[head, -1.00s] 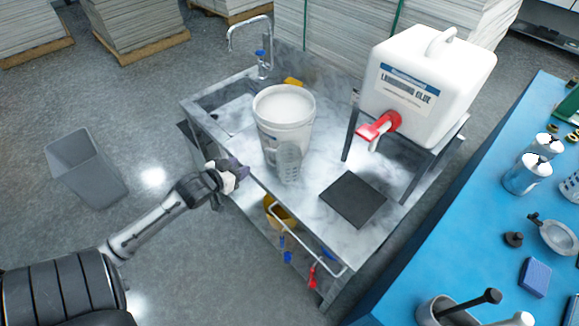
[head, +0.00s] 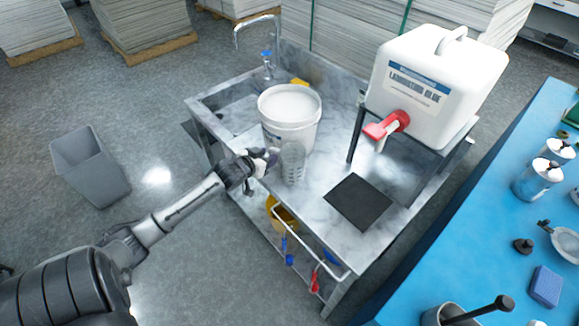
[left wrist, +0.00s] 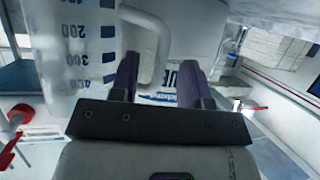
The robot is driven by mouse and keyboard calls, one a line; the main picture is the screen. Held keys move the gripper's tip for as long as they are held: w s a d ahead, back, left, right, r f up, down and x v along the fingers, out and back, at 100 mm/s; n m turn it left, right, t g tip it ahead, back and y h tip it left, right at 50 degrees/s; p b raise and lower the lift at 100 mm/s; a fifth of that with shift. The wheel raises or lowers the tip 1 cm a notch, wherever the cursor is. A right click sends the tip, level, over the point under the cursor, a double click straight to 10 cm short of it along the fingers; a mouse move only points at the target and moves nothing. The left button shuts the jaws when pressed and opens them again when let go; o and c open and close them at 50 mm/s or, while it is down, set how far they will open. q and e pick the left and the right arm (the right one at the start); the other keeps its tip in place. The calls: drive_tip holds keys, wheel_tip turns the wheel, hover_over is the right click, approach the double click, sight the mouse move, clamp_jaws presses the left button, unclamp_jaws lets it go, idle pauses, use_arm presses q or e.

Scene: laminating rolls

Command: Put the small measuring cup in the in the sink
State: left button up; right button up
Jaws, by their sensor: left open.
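The small clear measuring cup (head: 292,163) stands upright on the marble-patterned counter, just in front of a white bucket. In the left wrist view the cup (left wrist: 75,50) shows blue scale marks, and its handle (left wrist: 160,40) appears between my left fingers. My left gripper (head: 268,158) is beside the cup's left side, open; its two fingers also show in the left wrist view (left wrist: 160,80). I cannot tell whether they touch the handle. The sink (head: 228,112) is at the counter's back left, below the faucet (head: 262,45). My right gripper is not in view.
The white bucket (head: 290,108) stands close behind the cup. A glue container (head: 435,85) with a red tap sits on a stand to the right, near a dark mat (head: 357,201). A blue table (head: 465,215) is at right. A grey bin (head: 90,165) stands on the floor.

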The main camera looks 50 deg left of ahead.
use_arm(q)
drive_tip(key=shift+x, duration=1.2)
clamp_jaws()
